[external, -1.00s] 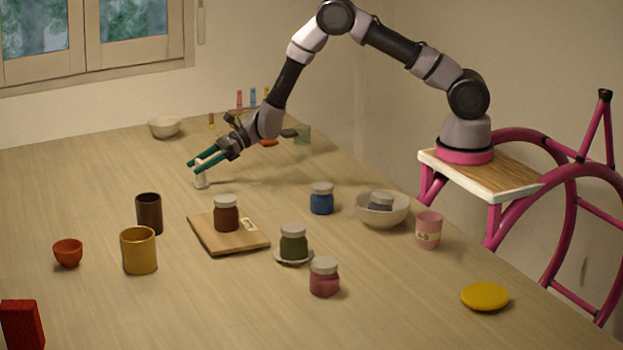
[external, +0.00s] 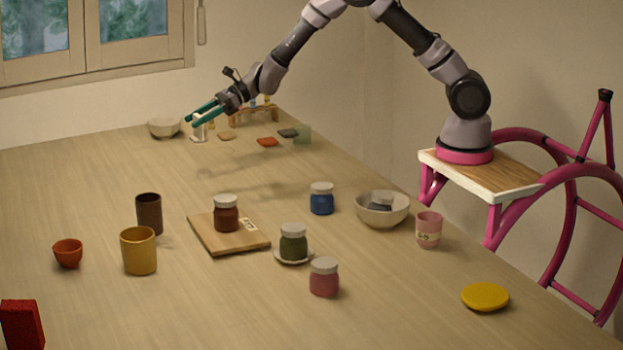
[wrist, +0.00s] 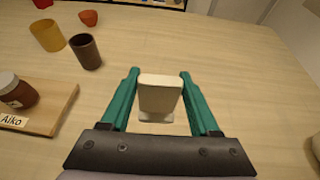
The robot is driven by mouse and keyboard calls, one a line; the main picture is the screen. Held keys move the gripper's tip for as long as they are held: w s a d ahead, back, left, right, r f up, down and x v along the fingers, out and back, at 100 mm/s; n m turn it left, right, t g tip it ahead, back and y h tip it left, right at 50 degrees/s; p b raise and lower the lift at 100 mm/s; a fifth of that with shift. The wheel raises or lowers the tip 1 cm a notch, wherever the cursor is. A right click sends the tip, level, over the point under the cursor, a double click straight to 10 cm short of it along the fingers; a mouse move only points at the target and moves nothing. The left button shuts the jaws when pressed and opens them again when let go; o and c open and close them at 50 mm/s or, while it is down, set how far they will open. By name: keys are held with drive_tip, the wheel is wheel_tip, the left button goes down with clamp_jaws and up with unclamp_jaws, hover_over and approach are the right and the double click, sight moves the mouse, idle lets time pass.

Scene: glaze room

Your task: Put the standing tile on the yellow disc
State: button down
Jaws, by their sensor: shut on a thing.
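The white standing tile (external: 199,132), upright with a small foot, is between the teal fingers of my gripper (external: 195,119) in the external view. My gripper is shut on it and holds it above the far part of the table. In the wrist view the pale tile (wrist: 158,95) sits between the two fingers (wrist: 158,88), with its foot showing below. The yellow disc (external: 485,297) lies flat and bare near the table's right edge, far from my gripper. It does not show in the wrist view.
Several lidded jars, such as the green jar (external: 293,244) and pink jar (external: 324,280), stand mid-table. A grey bowl (external: 372,216) and pink cup (external: 429,231) stand near the disc's side. Flat tiles, including an orange one (external: 267,142), lie at the back. The front middle is clear.

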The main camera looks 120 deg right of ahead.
sight(197, 115)
wheel_tip(197, 115, up, 4)
drive_tip(key=shift+f, duration=0.1)
drive_tip(key=w+a+n+g+y, duration=0.1)
drive_tip(key=w+a+n+y, duration=0.15)
drive_tip(key=a, duration=1.05)
drive_tip(key=w+a+n+y, duration=0.2)
drive_tip(key=a+y, duration=0.1)
drive_tip(key=a, duration=1.1)
drive_tip(key=s+a+n+g+y, duration=0.2)
drive_tip(key=s+a, duration=0.1)
drive_tip(key=a, duration=1)
drive_tip(key=s+a+n+g+y, duration=0.2)
drive_tip(key=s+a, duration=0.1)
drive_tip(key=a, duration=1.1)
drive_tip(key=s+a+n+g+y, duration=0.1)
drive_tip(key=s+a+n+g, duration=0.1)
drive_tip(key=s+a, duration=0.6)
drive_tip(key=s+a+n+g+y, duration=0.15)
drive_tip(key=s+a, duration=0.25)
drive_tip(key=a, duration=0.7)
drive_tip(key=s+a+n+g+y, duration=0.1)
drive_tip(key=s+a+n+g, duration=0.4)
drive_tip(key=s+a, duration=1.35)
drive_tip(key=f, duration=0.5)
drive_tip(key=s+d+f, duration=0.1)
drive_tip(key=f, duration=0.4)
drive_tip(key=s+f, duration=0.1)
drive_tip(key=f, duration=0.4)
drive_tip(key=shift+d, duration=0.25)
